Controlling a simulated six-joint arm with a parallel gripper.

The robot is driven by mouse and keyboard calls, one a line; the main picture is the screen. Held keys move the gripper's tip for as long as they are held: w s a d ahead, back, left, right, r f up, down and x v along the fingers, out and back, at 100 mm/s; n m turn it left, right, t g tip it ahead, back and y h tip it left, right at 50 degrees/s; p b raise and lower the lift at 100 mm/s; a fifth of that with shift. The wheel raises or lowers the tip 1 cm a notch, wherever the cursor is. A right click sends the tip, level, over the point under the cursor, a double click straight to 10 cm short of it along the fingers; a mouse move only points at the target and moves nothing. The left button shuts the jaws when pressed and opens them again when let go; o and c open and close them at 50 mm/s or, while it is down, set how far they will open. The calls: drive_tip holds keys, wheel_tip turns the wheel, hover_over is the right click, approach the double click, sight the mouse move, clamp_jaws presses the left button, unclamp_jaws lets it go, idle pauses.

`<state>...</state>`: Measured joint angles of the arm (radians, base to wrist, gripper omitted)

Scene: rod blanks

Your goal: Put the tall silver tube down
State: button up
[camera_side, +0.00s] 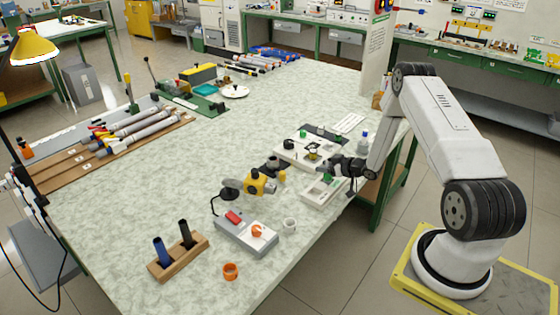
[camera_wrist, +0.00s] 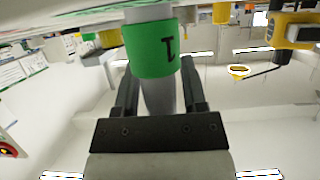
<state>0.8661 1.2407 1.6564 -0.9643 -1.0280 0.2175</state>
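A silver-grey tube (camera_wrist: 160,98) with a green band (camera_wrist: 152,50) marked with a dark "1" stands between the fingers of my gripper (camera_wrist: 158,92) in the wrist view. The fingers flank it closely on both sides and look shut on it. Its lower end is hidden behind the gripper body. In the side view my gripper (camera_side: 335,168) is low over the right side of the bench, by the white trays. The tube is too small there to make out clearly; a small green patch shows just below the gripper. I cannot tell whether the tube touches anything beneath it.
A white tray (camera_side: 311,197) lies beside my gripper. A yellow device (camera_side: 257,184) and a grey box with a red switch (camera_side: 247,236) stand to the left. A wooden block (camera_side: 178,258) holds blue and black rods. Several tubes (camera_side: 150,130) lie at the far left. The bench middle is clear.

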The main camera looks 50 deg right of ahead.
drive_tip(key=shift+o, duration=0.5)
drive_tip(key=shift+r, duration=0.15)
drive_tip(key=v, duration=1.2)
idle(0.3)
